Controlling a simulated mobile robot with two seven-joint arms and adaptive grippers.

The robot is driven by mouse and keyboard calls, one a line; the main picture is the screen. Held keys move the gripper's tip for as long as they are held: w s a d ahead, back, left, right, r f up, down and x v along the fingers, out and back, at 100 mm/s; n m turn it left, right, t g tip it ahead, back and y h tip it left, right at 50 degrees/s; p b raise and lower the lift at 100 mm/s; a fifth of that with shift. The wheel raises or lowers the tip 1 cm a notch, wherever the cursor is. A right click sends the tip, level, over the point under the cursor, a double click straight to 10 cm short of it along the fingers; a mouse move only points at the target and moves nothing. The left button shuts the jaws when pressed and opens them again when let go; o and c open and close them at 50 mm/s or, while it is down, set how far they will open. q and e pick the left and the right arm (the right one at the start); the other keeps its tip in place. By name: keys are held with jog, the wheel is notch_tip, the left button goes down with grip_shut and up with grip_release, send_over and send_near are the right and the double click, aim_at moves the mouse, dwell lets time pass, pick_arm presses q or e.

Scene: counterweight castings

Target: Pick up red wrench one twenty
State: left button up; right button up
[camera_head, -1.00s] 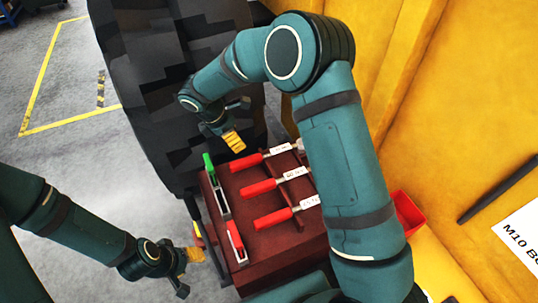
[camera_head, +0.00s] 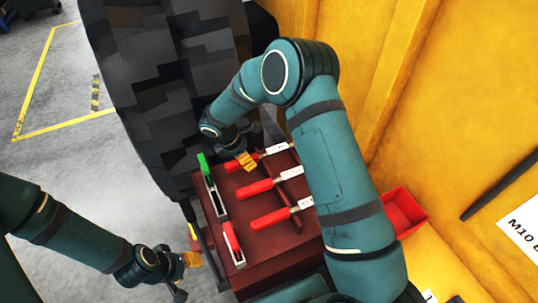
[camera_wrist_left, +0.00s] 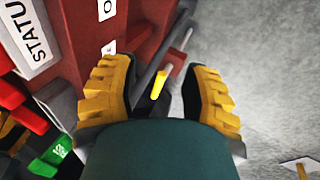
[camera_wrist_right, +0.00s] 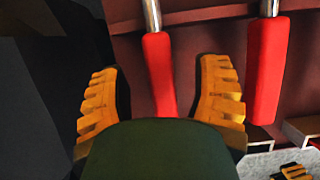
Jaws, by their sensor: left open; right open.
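Three red-handled wrenches with white labels lie on a dark red surface in the head view: the far one (camera_head: 231,167), the middle one (camera_head: 255,187) and the near one (camera_head: 270,219). Their numbers are too small to read. My right gripper (camera_head: 246,160) is open over the far wrench's handle. My left gripper (camera_head: 186,271) is open and empty, beside the left side of the red unit.
A red bin (camera_head: 405,212) is at right by the yellow wall (camera_head: 470,100).

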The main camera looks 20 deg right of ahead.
jog(key=x, duration=0.2)
jog(key=shift+f, duration=0.35)
jog(key=shift+r, duration=0.1)
grip_shut()
jog(key=shift+r, duration=0.1)
